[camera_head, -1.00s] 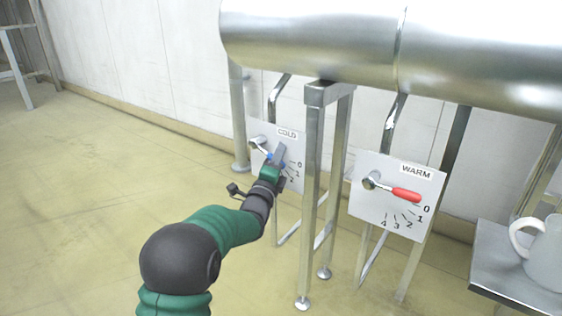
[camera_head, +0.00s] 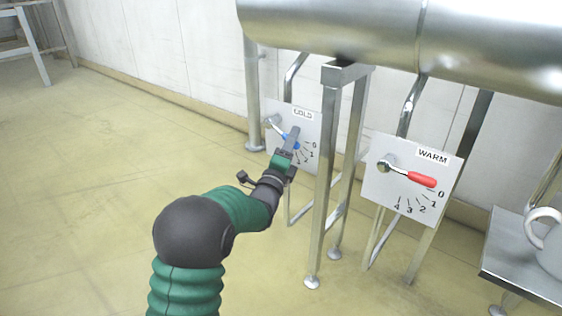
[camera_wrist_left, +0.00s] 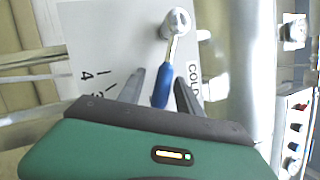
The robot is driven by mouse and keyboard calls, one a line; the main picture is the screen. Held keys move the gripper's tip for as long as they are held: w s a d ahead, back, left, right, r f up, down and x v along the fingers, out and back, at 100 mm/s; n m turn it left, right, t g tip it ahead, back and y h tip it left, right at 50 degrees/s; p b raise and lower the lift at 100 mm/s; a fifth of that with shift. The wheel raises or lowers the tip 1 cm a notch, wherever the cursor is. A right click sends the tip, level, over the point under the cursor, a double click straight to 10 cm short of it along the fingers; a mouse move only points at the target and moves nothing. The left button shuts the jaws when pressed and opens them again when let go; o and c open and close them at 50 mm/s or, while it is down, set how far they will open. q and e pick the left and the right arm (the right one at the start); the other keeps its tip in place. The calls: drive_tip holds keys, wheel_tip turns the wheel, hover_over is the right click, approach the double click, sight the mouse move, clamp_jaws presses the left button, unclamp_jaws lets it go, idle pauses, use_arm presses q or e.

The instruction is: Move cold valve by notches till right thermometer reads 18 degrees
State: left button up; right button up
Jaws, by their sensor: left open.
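The cold valve's blue handle (camera_head: 291,138) is on the white COLD panel (camera_head: 279,112) and slants down to the right from its metal pivot. My left gripper (camera_head: 292,137) is at this handle and partly covers it and the panel's scale. In the left wrist view, the blue handle (camera_wrist_left: 161,85) lies between the two parted fingers of the left gripper (camera_wrist_left: 161,88). The fingers are open, with a gap visible on each side of the handle. The exact notch is hard to tell. No thermometer reading is visible. My right gripper is not in view.
The WARM panel (camera_head: 380,190) with a red handle (camera_head: 421,179) is to the right. A steel support leg (camera_head: 326,180) stands between the panels. A large metal tank (camera_head: 340,28) is above. A white mug (camera_head: 548,240) sits on a metal table (camera_head: 520,278) at the right.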

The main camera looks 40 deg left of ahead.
use_arm(q)
drive_tip(key=p+v, duration=0.3)
drive_tip(key=v, duration=1.1)
drive_tip(key=shift+f, duration=0.1)
